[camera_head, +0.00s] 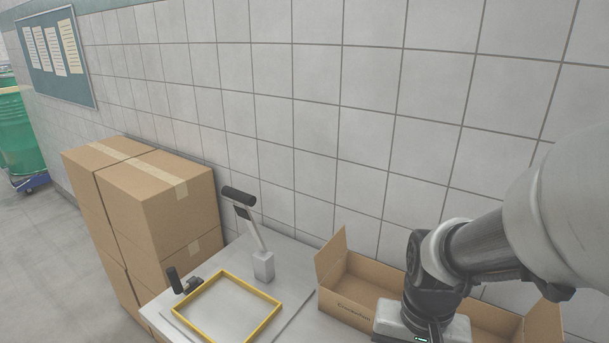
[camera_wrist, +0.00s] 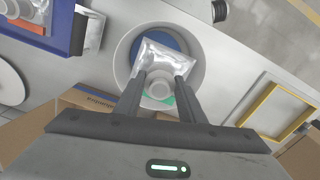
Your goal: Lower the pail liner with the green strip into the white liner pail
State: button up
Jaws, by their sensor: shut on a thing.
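In the wrist view my gripper (camera_wrist: 158,88) is shut on the pail liner (camera_wrist: 160,58), a shiny silver pouch with a round white fitment. A bit of green strip (camera_wrist: 168,100) shows beside the fitment between the fingers. Below the liner is the white liner pail (camera_wrist: 123,62), a round open pail with blue inside. The liner overlaps the pail's opening in this view; its height relative to the rim is hard to tell. The head view shows my wrist over the bench, but not my fingers, the liner or the pail.
A blue tray (camera_wrist: 75,35) at upper left holds another silver liner with an orange strip (camera_wrist: 28,26). A yellow frame (camera_head: 225,305) lies on the bench, near a post-mounted device (camera_head: 263,265). An open cardboard box (camera_head: 345,290) stands by the wall; stacked cartons (camera_head: 150,205) are at left.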

jog(key=shift+f+b, duration=2.7)
jog(key=shift+f, duration=0.2)
jog(key=shift+f+b, duration=0.45)
jog(key=o, duration=1.4)
